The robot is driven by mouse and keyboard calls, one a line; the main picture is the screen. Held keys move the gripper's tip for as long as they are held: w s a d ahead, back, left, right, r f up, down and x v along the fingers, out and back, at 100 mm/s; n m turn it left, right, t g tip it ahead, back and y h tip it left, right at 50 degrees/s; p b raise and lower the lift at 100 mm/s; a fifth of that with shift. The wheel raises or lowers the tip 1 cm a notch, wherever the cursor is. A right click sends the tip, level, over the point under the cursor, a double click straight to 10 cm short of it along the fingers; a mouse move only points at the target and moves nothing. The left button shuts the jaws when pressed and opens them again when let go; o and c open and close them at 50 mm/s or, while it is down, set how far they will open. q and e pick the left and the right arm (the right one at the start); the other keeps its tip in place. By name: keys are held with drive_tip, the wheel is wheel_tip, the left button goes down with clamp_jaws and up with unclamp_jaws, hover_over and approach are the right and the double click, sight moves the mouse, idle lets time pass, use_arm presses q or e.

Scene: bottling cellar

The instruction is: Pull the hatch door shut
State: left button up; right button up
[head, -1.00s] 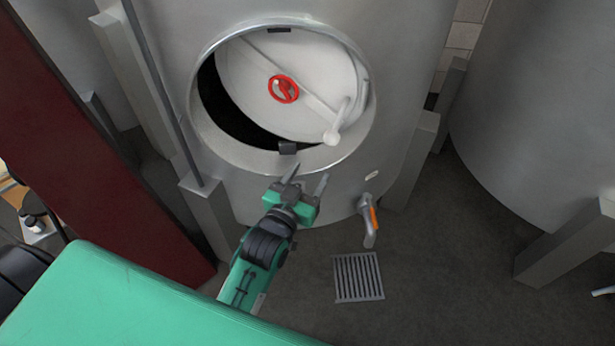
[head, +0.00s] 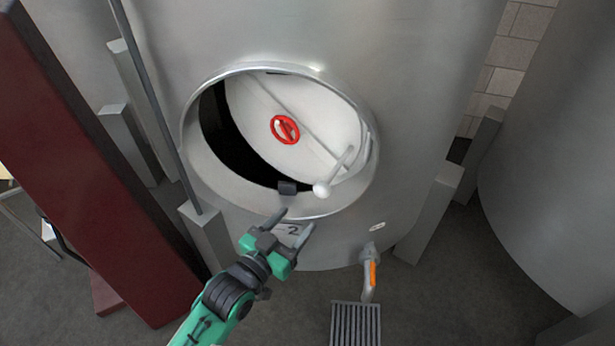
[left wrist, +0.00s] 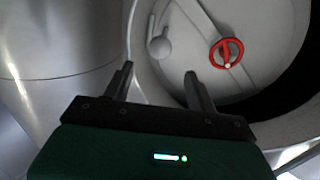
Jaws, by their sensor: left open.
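The hatch door (head: 304,112) is a pale round plate with a red handwheel (head: 285,129) at its middle and a cross bar. It stands ajar in the oval hatch opening, with a dark gap along its left and lower side. A white ball-ended handle (head: 323,188) sticks out at its lower right. My left gripper (head: 291,221) is open and empty, just below the hatch rim and apart from the handle. The left wrist view also shows the door (left wrist: 258,22), the ball handle (left wrist: 160,46) beyond my open fingers (left wrist: 160,76) and the red wheel (left wrist: 226,53). My right gripper is out of view.
The hatch is in a large steel tank (head: 420,90). A tap with an orange lever (head: 372,272) is below right, above a floor grate (head: 356,322). A dark red post (head: 85,170) stands at the left. Another tank (head: 560,150) is at the right.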

sight(326, 183)
use_arm(q)
drive_tip(key=p+x, duration=0.2)
drive_tip(key=x, duration=1)
drive_tip(key=shift+w+d, duration=0.25)
drive_tip(key=shift+w, duration=0.4)
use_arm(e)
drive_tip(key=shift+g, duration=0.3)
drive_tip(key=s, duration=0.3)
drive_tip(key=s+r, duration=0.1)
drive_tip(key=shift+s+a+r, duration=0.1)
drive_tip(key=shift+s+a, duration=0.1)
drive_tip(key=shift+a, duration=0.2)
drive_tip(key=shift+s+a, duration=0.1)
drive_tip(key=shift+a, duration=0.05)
